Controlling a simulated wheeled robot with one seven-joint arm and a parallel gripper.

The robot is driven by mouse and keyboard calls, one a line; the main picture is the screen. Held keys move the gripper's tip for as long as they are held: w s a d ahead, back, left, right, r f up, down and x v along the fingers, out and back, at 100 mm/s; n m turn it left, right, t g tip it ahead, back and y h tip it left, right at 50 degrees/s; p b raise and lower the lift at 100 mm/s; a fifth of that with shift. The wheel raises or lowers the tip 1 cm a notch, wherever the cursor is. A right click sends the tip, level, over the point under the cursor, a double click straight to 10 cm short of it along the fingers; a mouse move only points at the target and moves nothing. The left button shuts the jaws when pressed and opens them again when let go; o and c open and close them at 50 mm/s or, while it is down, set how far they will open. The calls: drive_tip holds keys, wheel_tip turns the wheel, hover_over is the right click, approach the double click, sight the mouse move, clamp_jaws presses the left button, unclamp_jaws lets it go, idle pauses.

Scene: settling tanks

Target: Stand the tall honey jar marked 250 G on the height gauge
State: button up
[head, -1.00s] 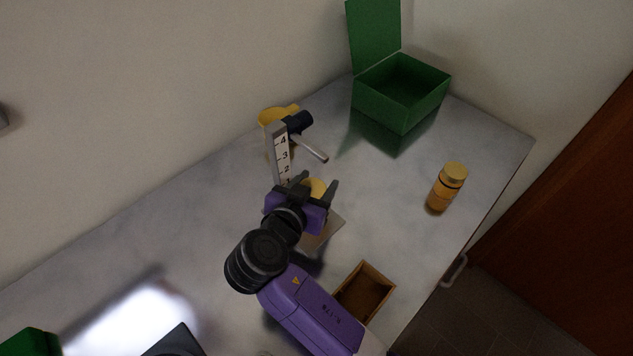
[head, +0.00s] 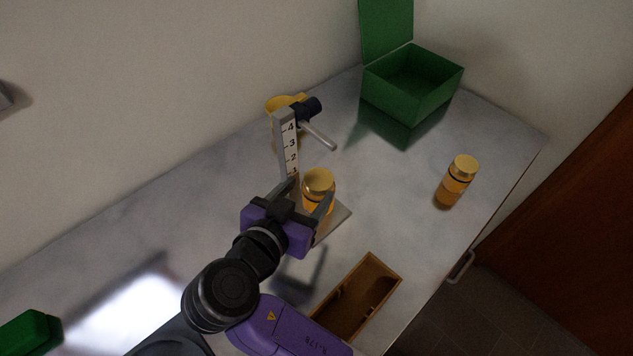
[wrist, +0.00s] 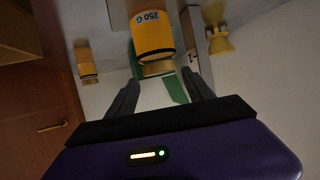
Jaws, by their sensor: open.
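The tall honey jar marked 250 G (head: 319,182), amber with a yellow lid, stands upright on the base plate (head: 338,217) of the height gauge (head: 288,148), close to its numbered post. In the wrist view its 250 G label (wrist: 152,19) appears upside down. My gripper (head: 312,192) is open, with its fingers to the near side of the jar. In the wrist view the fingertips (wrist: 162,80) lie apart with the jar's lid just beyond them, and no finger visibly presses it. The near finger hides part of the jar's lower body in the head view.
A second amber jar (head: 456,182) stands on the right; it also shows in the wrist view (wrist: 86,62). An open green box (head: 412,95) is at the back. A wooden tray (head: 388,264) lies near the front edge. A yellow object (head: 277,104) is behind the gauge.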

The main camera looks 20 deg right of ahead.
drive_tip(key=shift+v, duration=1.6)
